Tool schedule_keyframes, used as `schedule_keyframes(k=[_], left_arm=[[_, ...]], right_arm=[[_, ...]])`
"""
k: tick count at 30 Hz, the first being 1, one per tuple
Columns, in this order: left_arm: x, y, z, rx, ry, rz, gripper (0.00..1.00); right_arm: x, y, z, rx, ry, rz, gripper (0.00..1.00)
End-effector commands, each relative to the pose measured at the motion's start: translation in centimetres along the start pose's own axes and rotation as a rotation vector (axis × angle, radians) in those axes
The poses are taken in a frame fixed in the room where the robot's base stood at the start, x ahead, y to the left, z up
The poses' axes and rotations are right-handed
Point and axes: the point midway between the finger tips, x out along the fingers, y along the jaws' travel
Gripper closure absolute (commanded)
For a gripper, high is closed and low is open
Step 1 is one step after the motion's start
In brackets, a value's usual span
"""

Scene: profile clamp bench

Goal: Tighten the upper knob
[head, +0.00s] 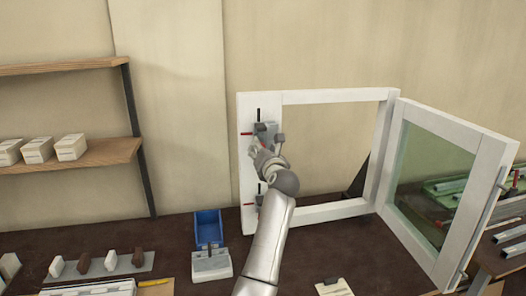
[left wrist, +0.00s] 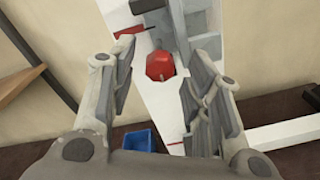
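A white frame post (head: 247,170) stands upright on the bench and carries two grey clamps, one above the other. The upper clamp (head: 265,128) has a red knob (left wrist: 160,66), which shows clearly in the left wrist view and is hidden behind my gripper in the head view. My left gripper (head: 267,146) is at the upper clamp. In the left wrist view its fingers (left wrist: 155,68) are spread wide, one on each side of the knob, with visible gaps. The lower clamp (head: 260,200) is partly covered by my arm. My right gripper is not in view.
A glazed sash (head: 490,160) stands swung open on the right. A blue bin (head: 208,226) and a grey block (head: 211,262) are left of my arm. Shelves (head: 100,152) with cream boxes are at far left. Thin red handles stick out leftwards from the post.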

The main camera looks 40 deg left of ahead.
Motion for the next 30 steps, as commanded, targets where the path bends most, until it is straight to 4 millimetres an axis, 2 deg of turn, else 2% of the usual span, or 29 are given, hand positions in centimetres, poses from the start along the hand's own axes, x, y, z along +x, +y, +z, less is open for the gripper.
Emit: schedule_keyframes(k=[7, 11, 24, 30], left_arm=[[-0.2, 0.0, 0.0, -0.001, -0.001, 0.000, 0.55], [-1.3, -0.1, 0.0, -0.002, -0.002, -0.002, 0.55], [-9.5, -0.1, -0.1, -0.003, 0.000, -0.001, 0.55], [-11.6, -0.1, 0.0, 0.000, 0.000, -0.001, 0.55]], right_arm=[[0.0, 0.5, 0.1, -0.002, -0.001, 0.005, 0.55], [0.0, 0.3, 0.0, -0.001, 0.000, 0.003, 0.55], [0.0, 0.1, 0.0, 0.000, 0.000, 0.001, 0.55], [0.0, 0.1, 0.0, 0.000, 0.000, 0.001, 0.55]])
